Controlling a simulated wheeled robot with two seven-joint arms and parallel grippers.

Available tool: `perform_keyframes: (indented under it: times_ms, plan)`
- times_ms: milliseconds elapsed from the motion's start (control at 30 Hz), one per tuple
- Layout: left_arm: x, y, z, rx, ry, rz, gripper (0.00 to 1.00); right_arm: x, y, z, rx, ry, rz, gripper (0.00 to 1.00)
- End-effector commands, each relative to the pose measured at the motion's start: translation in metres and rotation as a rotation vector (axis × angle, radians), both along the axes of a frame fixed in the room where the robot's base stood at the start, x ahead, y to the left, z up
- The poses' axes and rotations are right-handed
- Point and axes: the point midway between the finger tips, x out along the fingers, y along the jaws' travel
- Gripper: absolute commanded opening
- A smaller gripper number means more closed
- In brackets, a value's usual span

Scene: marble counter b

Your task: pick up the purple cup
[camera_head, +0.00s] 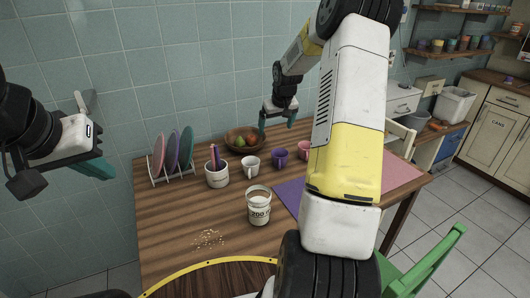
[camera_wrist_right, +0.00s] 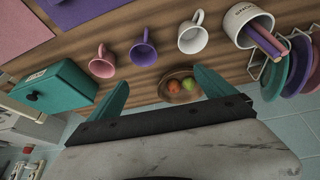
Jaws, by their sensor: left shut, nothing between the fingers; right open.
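The purple cup (camera_head: 280,157) stands upright on the wooden table, between a white cup (camera_head: 251,164) and a pink cup (camera_head: 303,149). In the right wrist view the purple cup (camera_wrist_right: 143,53) lies beyond the fingertips, with its handle pointing up in the picture. My right gripper (camera_head: 277,121) is open and empty, above the back edge of the table, behind and above the purple cup. Its two teal fingers (camera_wrist_right: 161,78) are spread wide in the wrist view. My left gripper (camera_head: 98,167) is shut and empty, left of the table.
A fruit bowl (camera_head: 240,140) stands behind the white cup. A teal box (camera_wrist_right: 52,88) is beside the pink cup. Purple (camera_head: 287,195) and pink mats lie in front.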

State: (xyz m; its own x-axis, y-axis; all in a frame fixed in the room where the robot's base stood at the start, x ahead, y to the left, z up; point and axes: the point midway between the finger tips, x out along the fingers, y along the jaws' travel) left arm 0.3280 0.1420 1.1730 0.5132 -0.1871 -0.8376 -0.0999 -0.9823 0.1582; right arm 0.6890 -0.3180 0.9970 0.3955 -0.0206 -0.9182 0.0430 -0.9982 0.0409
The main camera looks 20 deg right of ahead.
Motion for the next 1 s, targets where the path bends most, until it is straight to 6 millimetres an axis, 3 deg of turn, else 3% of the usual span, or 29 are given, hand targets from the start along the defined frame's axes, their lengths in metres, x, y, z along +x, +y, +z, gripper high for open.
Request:
perform_keyframes:
  times_ms: [33,100,300,500,1000]
  plan:
    - [0.0,0.0,0.0,0.0,0.0,0.0,0.0,0.009,-0.012,-0.025,0.009,0.009,-0.008,0.94]
    - [0.0,0.0,0.0,0.0,0.0,0.0,0.0,0.02,-0.025,-0.051,0.018,0.013,-0.014,0.94]
    - [0.0,0.0,0.0,0.0,0.0,0.0,0.0,0.036,-0.05,-0.103,0.036,0.013,-0.03,0.94]
    - [0.0,0.0,0.0,0.0,0.0,0.0,0.0,0.042,-0.057,-0.125,0.042,0.013,-0.036,0.94]
    - [0.0,0.0,0.0,0.0,0.0,0.0,0.0,0.065,-0.051,-0.185,0.041,0.014,-0.035,0.94]
